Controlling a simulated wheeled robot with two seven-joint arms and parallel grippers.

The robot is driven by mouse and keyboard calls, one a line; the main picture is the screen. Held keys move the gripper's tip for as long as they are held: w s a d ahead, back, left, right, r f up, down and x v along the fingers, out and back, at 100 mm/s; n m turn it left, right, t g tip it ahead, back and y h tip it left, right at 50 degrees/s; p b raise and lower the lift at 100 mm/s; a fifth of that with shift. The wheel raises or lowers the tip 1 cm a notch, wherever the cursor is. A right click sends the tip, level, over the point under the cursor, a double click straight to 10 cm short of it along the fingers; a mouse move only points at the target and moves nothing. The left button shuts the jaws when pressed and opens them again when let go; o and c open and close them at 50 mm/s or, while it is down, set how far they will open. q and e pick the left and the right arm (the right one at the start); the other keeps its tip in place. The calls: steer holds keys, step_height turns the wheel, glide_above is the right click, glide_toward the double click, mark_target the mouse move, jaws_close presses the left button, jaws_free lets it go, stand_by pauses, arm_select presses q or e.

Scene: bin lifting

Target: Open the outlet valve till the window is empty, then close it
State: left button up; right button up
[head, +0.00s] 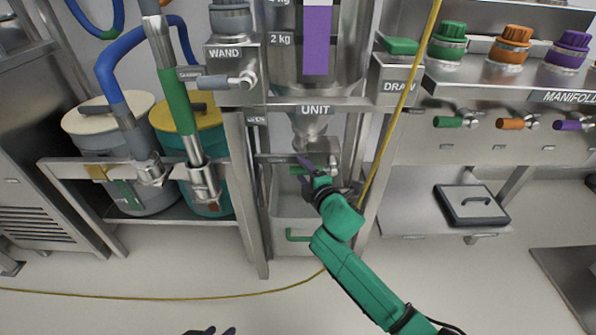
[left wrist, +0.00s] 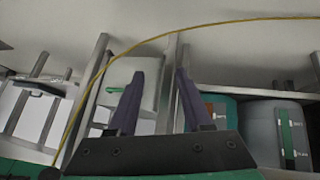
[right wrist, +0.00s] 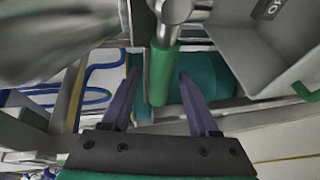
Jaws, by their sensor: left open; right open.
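The UNIT hopper's window (head: 317,40) shows a purple fill up to near the picture's top, with a pale part above it. Below the hopper is the outlet valve (head: 316,146), partly hidden by my right gripper (head: 303,168). In the right wrist view the valve's green handle (right wrist: 163,75) hangs from a metal body, between the open fingers of my right gripper (right wrist: 158,90); I cannot tell whether they touch it. My left gripper (head: 210,331) is at the bottom edge of the head view. It is open and empty in the left wrist view (left wrist: 158,85).
A grey bin (head: 293,215) with a green handle stands under the outlet between frame posts. A yellow cable (head: 400,100) crosses beside my right arm. Lidded pails (head: 110,125) with hoses stand at left. The MANIFOLD valves (head: 512,124) are at right.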

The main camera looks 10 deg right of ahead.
steer(key=x, duration=0.3)
steer(key=shift+f+b, duration=0.1)
steer(key=shift+b, duration=0.2)
steer(key=shift+w, duration=0.35)
arm_select(q)
steer(key=shift+w+d+f+t+h, duration=0.2)
steer(key=shift+d+f+t+h, duration=0.15)
steer(key=shift+d, duration=0.3)
steer(key=shift+w+d+f+t+h, duration=0.15)
steer(key=shift+d+f+t+h, duration=0.1)
steer(key=shift+d+t, duration=0.3)
arm_select(e)
jaws_close()
